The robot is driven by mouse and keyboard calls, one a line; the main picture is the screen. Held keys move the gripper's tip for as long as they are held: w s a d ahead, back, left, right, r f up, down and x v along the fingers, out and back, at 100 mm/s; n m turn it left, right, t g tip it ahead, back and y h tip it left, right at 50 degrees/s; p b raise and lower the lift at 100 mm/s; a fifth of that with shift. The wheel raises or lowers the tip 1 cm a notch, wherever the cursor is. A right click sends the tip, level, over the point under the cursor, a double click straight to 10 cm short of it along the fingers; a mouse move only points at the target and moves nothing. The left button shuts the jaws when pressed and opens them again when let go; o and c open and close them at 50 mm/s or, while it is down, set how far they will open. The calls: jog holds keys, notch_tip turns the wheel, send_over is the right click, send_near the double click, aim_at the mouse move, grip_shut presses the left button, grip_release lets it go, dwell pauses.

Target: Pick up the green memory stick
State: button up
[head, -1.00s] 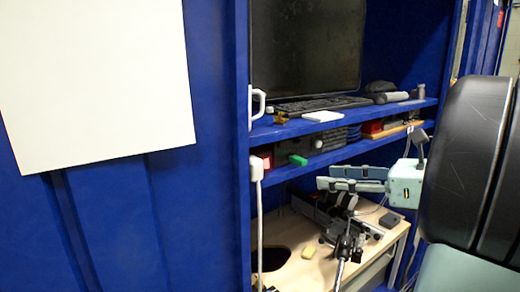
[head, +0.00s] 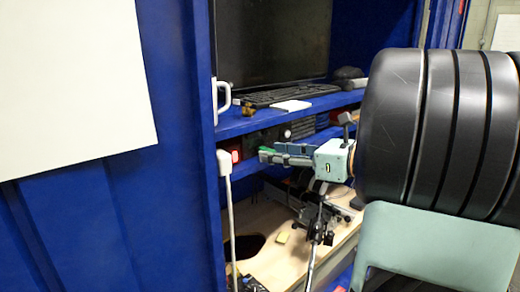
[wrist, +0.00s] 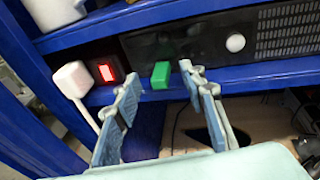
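The green memory stick (wrist: 161,75) is a small bright green block at the front of the blue middle shelf, just before a black panel. In the head view only a bit of it (head: 266,150) shows beside my fingertips. My gripper (wrist: 159,82) is open and empty, its two fingers pointing at the shelf. In the head view my gripper (head: 268,155) reaches left to the shelf.
A red-lit switch (wrist: 105,72) and a white plug with cable (wrist: 74,80) are left of the stick. The blue shelf edge (wrist: 270,75) runs below it. The upper shelf holds a keyboard (head: 290,95) and monitor. A wooden desk (head: 265,215) stands below.

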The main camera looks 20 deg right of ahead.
jog(key=shift+w+a, duration=0.25)
jog(key=shift+w, duration=0.2)
jog(key=c, duration=1)
jog(key=shift+o, duration=0.2)
jog(key=shift+s+d+r, duration=0.25)
jog(key=shift+s+r, duration=0.05)
jog(key=shift+s, duration=0.05)
jog(key=r+v, duration=0.2)
jog(key=v, duration=0.7)
jog(key=r+v, duration=0.2)
jog(key=v, duration=0.8)
jog(key=shift+w+a, duration=0.25)
jog(key=shift+r, duration=0.15)
